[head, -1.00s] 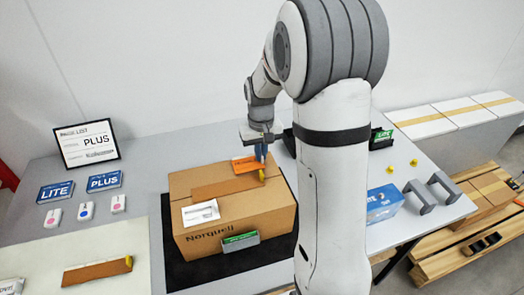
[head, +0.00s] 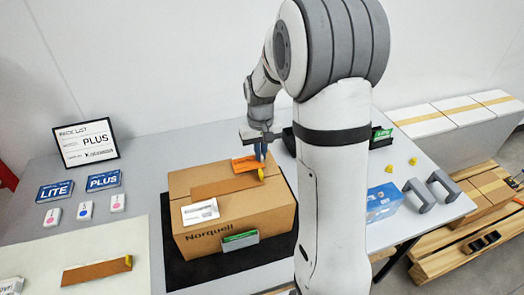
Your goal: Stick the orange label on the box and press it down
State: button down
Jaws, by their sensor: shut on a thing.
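The cardboard box (head: 185,215) stands closed on a black mat (head: 175,272), with "Norquell" printed on its front. An orange label (head: 243,166) is at the back right of the box top. My gripper (head: 261,155) is right at the label, shut on it from above. I cannot tell whether the label touches the box top. A white label (head: 200,212) lies on the front left of the top. A brown strip with a yellow end (head: 225,185) lies across the top. A green and grey piece (head: 240,240) is at the front face.
A framed pick list (head: 86,143) stands at the back left, with blue LITE (head: 55,191) and PLUS (head: 104,181) cards before it. Another brown strip (head: 95,271) lies front left. A blue pack (head: 383,202) and grey brackets (head: 430,190) sit to the right.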

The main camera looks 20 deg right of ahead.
jog(key=shift+f, duration=0.25)
dwell(0.3)
jog(key=c, duration=1.5)
grip_release()
jog(key=shift+r+p, duration=2.25)
jog(key=shift+r, duration=1.3)
